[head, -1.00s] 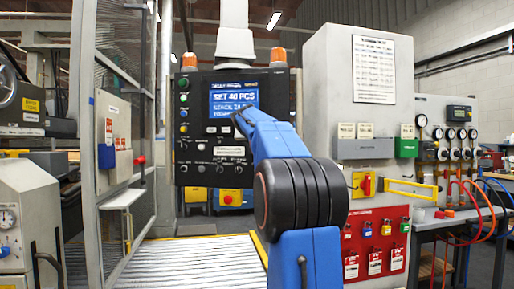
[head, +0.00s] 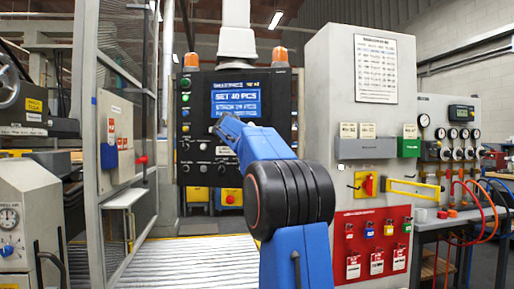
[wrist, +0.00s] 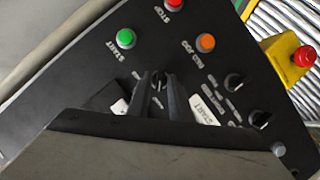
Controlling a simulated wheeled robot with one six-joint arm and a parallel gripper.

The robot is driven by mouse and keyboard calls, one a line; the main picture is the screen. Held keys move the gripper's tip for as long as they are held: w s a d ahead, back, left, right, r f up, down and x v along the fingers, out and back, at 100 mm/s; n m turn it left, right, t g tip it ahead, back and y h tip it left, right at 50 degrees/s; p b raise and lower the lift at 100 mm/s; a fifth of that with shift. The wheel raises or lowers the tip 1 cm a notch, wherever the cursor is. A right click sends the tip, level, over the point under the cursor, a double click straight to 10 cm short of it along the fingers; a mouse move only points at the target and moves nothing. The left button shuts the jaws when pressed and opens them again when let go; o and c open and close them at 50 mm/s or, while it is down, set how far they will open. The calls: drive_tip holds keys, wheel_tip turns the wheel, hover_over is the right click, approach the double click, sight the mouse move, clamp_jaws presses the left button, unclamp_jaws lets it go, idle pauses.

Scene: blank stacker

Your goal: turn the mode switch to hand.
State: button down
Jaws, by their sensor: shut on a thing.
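The black control panel (head: 200,150) stands ahead in the head view, with a lit blue screen (head: 236,103). In the wrist view, my gripper (wrist: 160,88) is shut on a small black rotary switch (wrist: 159,77), one finger on each side. A light mark shows on the switch's face; the small print around it is too blurred to read, so I cannot confirm its position. Two other black rotary switches (wrist: 234,81) (wrist: 260,119) sit to the right. In the head view my arm hides the gripper and this switch.
A green start button (wrist: 126,38), a red stop button (wrist: 173,4) and an orange button (wrist: 205,43) lie close by on the panel. A red emergency button (wrist: 304,57) on a yellow box is at the right. A mesh guard (head: 125,90) stands left of the panel.

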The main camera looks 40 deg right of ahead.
idle(0.4)
drive_tip(key=c, duration=1.9)
unclamp_jaws()
drive_tip(key=shift+f, duration=0.1)
drive_tip(key=shift+o, duration=0.2)
drive_tip(key=shift+a, duration=0.1)
drive_tip(key=v, duration=1.7)
drive_tip(key=shift+a, duration=0.2)
drive_tip(key=s+a+f+n+y, duration=0.1)
drive_tip(key=s+a+f+y, duration=0.3)
drive_tip(key=s+a+f, duration=0.6)
drive_tip(key=s+a+f+n+y, duration=0.2)
drive_tip(key=s+a+f+y, duration=0.3)
drive_tip(key=s+a+f, duration=0.6)
drive_tip(key=s+a+f+n+g+y, duration=0.1)
drive_tip(key=s+a+f+y, duration=0.3)
drive_tip(key=s+a+f, duration=0.7)
drive_tip(key=s+f, duration=0.3)
drive_tip(key=f, duration=1.5)
drive_tip(key=shift+f+y, duration=0.3)
